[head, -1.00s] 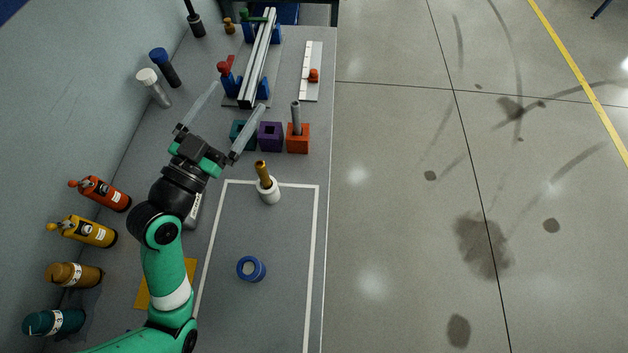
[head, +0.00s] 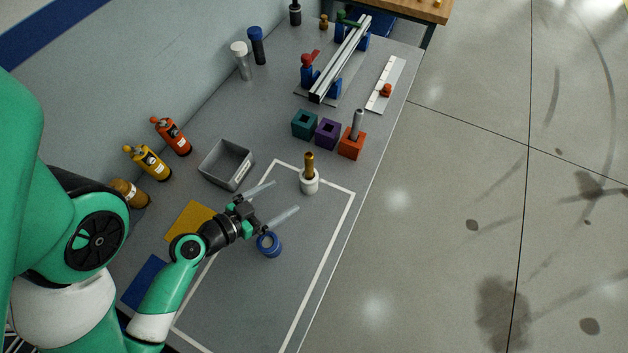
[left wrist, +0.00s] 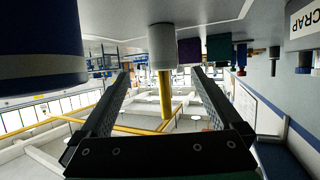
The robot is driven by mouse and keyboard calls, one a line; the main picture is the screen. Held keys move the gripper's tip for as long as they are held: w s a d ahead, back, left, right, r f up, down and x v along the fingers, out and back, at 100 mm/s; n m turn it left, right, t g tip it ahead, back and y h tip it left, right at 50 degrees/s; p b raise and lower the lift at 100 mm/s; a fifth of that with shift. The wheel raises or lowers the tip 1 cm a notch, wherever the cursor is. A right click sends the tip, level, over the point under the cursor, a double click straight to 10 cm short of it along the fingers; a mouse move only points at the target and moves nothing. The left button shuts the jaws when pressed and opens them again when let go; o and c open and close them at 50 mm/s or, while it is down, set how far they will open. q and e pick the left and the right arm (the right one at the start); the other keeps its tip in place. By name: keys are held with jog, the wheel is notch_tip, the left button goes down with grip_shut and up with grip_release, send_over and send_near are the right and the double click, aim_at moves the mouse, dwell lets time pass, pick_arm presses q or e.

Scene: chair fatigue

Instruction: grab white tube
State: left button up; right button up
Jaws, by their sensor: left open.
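A white tube (head: 309,182) stands upright inside the white-lined area of the grey table, with a brass-coloured rod (head: 309,162) sticking out of its top. My left gripper (head: 286,196) is open and empty, its two long fingers pointing toward the tube from the lower left. The fingertips look short of the tube. In the left wrist view, which looks upside down, the white tube (left wrist: 162,45) and the rod (left wrist: 166,95) appear between the open fingers (left wrist: 161,74), beyond the tips. My right gripper is not in view.
A blue ring-shaped piece (head: 268,245) stands close beside the left gripper. A grey bin (head: 226,163) is to the upper left. Teal (head: 304,124), purple (head: 327,133) and orange (head: 351,144) blocks stand behind the tube. The lined area's lower part is clear.

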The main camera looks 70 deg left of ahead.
aim_at(301, 184)
pick_arm(q)
jog(key=shift+w+a+f+p, duration=0.1)
jog(key=shift+w+a+p, duration=0.05)
jog(key=shift+w+p, duration=0.2)
jog(key=p+x, duration=0.2)
jog(key=x, duration=0.3)
jog(key=shift+a, duration=0.1)
jog(key=shift+w+a+f, duration=0.1)
jog(key=shift+w, duration=0.15)
jog(key=shift+w+a+f, duration=0.1)
jog(key=shift+w+f, duration=0.05)
jog(key=shift+f, duration=0.05)
jog(key=x, duration=0.5)
jog(key=shift+a+r, duration=0.1)
jog(key=shift+a, duration=0.05)
jog(key=shift+s, duration=0.2)
jog(key=c, duration=1.3)
jog(key=shift+c, duration=1)
jog(key=shift+r, duration=0.1)
